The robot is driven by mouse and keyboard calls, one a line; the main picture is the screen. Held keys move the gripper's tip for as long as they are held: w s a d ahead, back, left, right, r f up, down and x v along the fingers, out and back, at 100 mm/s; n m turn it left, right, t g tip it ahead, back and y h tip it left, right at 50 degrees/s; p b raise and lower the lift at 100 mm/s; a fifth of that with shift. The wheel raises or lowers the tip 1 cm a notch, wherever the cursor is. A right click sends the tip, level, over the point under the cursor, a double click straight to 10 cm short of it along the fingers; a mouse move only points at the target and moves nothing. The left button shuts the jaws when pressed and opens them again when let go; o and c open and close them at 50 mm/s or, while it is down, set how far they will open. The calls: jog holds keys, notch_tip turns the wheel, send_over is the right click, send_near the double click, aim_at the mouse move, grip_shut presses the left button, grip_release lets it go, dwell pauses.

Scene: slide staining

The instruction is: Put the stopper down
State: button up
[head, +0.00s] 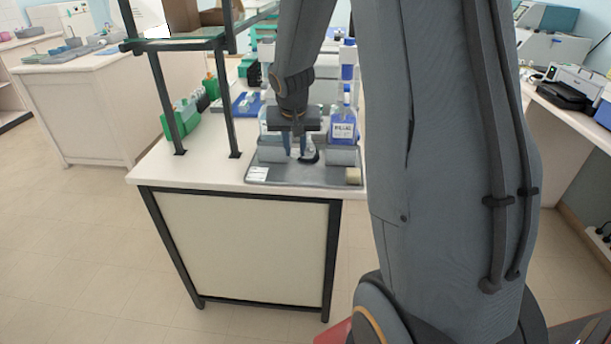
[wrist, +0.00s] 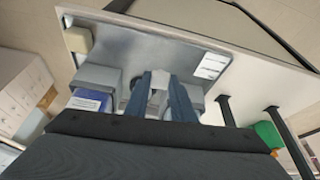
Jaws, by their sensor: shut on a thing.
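My gripper (head: 295,155) points down over the grey tray (head: 310,178) at the front edge of the white bench. It also shows in the wrist view (wrist: 160,76). Its two blue fingers are shut on a small pale thing, which I take as the stopper (wrist: 158,84). The fingers and the low picture detail hide much of its shape. The grey tray fills the wrist view beyond the fingertips (wrist: 150,45). I cannot tell whether the stopper touches the tray.
A blue-labelled bottle (head: 343,127) stands right of my gripper, behind the tray. Grey blocks stand close on both sides of the fingers. A beige block (head: 353,176) and a white label (head: 257,174) lie at the tray's front corners. A dark-framed shelf (head: 178,45) rises at left.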

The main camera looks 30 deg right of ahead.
jog(key=shift+m, duration=0.5)
jog(key=d+f, duration=0.1)
jog(key=f, duration=0.1)
jog(key=d+f, duration=0.2)
jog(key=shift+w+p, duration=0.15)
jog(key=shift+p, duration=0.2)
jog(key=shift+f+b, duration=0.35)
jog(key=shift+f, duration=1.75)
jog(key=shift+f, duration=0.15)
jog(key=o, duration=1)
